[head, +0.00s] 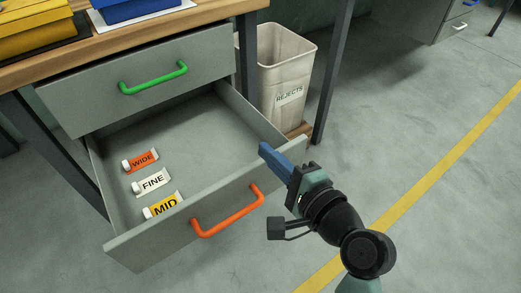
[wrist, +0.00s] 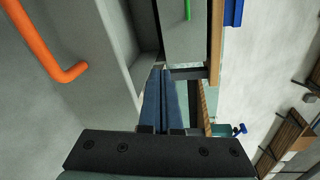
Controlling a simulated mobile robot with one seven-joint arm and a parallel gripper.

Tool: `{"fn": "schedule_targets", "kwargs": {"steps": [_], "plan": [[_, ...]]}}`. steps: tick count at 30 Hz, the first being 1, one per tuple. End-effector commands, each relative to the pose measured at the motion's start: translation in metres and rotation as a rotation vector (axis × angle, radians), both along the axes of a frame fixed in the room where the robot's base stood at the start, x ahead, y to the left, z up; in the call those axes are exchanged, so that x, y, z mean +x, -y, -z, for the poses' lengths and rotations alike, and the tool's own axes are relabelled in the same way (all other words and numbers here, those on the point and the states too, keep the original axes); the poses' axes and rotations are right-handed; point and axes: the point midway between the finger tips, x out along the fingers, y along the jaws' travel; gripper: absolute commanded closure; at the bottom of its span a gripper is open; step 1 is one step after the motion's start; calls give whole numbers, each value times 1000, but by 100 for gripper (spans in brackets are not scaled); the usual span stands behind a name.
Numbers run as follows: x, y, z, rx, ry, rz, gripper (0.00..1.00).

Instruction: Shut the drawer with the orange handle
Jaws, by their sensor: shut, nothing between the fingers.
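The drawer with the orange handle (head: 228,211) is the lower one and stands pulled out, its grey front panel (head: 130,252) well forward of the desk. In the wrist view the orange handle (wrist: 45,45) is at the upper left. My gripper (head: 264,149) has blue fingers, shut and empty. In the head view they show at the right end of the drawer front, near its top edge; I cannot tell whether they touch it. In the wrist view the fingers (wrist: 164,95) point along the drawer's edge.
Three labelled tubes, WIDE (head: 142,160), FINE (head: 151,182) and MID (head: 162,205), lie in the open drawer. The green-handled drawer (head: 150,80) above looks closed or nearly so. A REJECTS bin (head: 287,75) stands right of the drawer. Floor at right is clear.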

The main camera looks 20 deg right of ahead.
Motion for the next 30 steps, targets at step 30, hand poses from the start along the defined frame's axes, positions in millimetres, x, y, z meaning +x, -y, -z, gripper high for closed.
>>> {"fn": "schedule_targets", "kwargs": {"steps": [30], "plan": [[-59, -9, 63, 1300, -168, 62, 100]]}}
